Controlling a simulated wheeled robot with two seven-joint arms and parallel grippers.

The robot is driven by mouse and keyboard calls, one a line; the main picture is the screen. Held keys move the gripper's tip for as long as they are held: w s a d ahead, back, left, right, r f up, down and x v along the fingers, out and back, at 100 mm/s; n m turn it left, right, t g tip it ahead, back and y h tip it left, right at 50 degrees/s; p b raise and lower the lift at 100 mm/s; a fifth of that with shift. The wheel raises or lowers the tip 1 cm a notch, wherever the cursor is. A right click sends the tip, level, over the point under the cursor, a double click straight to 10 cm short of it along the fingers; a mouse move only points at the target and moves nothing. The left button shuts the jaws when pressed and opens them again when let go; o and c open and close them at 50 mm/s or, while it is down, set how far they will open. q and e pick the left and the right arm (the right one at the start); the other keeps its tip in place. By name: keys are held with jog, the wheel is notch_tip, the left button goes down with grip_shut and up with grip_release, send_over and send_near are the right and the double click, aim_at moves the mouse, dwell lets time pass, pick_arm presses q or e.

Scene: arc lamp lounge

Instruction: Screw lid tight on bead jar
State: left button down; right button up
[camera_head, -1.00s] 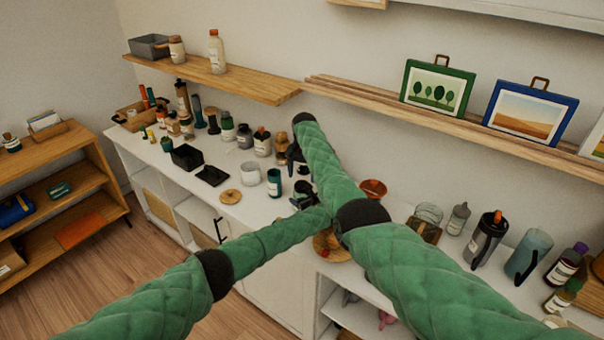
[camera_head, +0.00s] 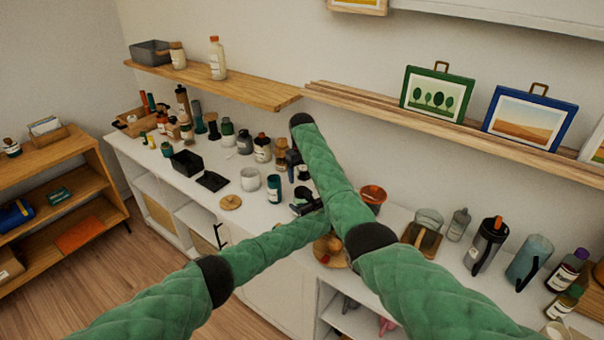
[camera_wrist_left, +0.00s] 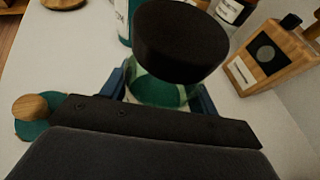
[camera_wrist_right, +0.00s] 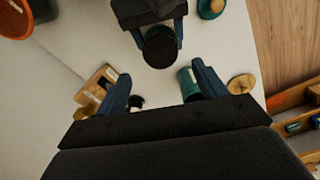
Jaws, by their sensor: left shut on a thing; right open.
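The bead jar (camera_wrist_left: 160,92) is clear glass with green contents. It stands between the fingers of my left gripper (camera_wrist_left: 162,98), which is shut on it. A thick black lid (camera_wrist_left: 181,40) covers the jar's top in the left wrist view; I cannot tell whether it is fully seated. The lid also shows in the right wrist view (camera_wrist_right: 160,48), with a green edge of the jar around it. In that view my right gripper (camera_wrist_right: 163,88) is open and empty, its fingertips short of the lid. In the head view, my left gripper (camera_head: 305,206) is below my right gripper (camera_head: 293,158).
A teal cup (camera_head: 274,188), a white cup (camera_head: 250,179) and a round wooden disc (camera_head: 230,202) stand left of the grippers. Several bottles line the wall side. An orange bowl (camera_head: 373,195) is to the right. A wooden shelf (camera_head: 215,82) hangs above the counter.

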aim_at(302, 190)
jog(key=shift+f, duration=4.05)
jog(key=c, duration=1)
jog(key=o, duration=1.2)
jog(key=shift+c, duration=0.2)
notch_tip(302, 190, up, 12)
